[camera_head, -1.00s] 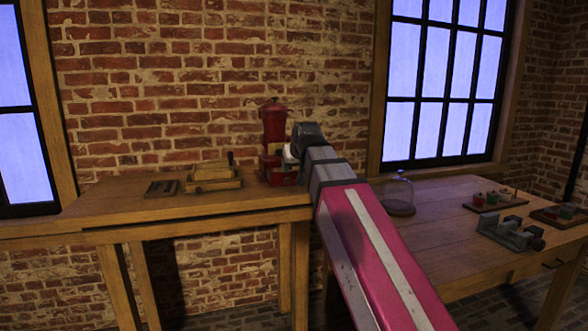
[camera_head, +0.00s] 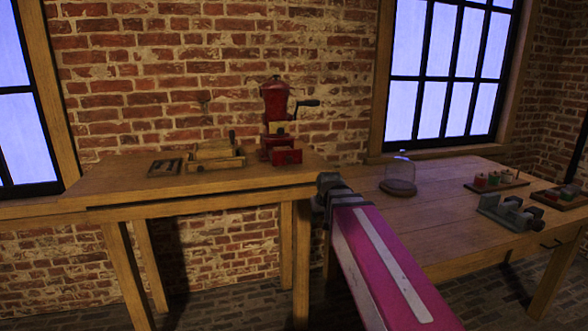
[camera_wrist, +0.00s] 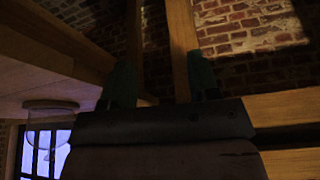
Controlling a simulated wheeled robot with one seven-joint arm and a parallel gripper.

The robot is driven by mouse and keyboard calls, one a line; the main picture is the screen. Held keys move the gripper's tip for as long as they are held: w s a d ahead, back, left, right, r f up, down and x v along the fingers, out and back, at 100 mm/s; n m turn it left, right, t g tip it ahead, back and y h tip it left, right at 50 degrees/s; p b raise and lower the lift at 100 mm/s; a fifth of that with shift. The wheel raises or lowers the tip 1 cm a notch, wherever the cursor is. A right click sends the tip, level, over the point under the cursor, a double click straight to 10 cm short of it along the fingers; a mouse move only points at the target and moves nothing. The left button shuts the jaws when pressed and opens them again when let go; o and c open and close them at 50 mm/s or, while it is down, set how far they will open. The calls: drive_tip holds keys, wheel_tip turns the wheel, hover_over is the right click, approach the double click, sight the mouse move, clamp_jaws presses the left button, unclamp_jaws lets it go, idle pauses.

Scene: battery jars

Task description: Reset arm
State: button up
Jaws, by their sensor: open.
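My arm, pink with a white stripe, reaches up from the lower right of the head view. Its dark end (camera_head: 328,184) is at the right end of the left table, low by the gap between the tables; the fingers are hidden there. In the wrist view my gripper (camera_wrist: 160,82) shows two dark green fingers spread apart with nothing between them. A brick wall and wooden table legs lie beyond them.
The left table (camera_head: 120,178) bears a red grinder (camera_head: 276,105), a wooden box (camera_head: 212,158) and a dark tray (camera_head: 164,168). The right table (camera_head: 420,210) bears a glass dome (camera_head: 400,172), a grey vise-like fixture (camera_head: 505,212) and boards with small jars (camera_head: 492,179).

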drive_tip(key=s+d+f+g, duration=0.1)
drive_tip(key=s+d+f, duration=0.2)
drive_tip(key=f, duration=0.4)
drive_tip(key=s+d+f+m+g, duration=0.1)
drive_tip(key=s+d+f+g, duration=0.1)
drive_tip(key=s+f, duration=0.3)
drive_tip(key=s+d+f+g, duration=0.1)
drive_tip(key=s+d+f, duration=0.2)
drive_tip(key=f, duration=0.7)
drive_tip(key=shift+s+d+m+g+h, duration=0.3)
drive_tip(key=shift+s+d+h, duration=0.1)
drive_tip(key=shift+s, duration=0.6)
drive_tip(key=shift+c, duration=1.2)
drive_tip(key=shift+a, duration=0.1)
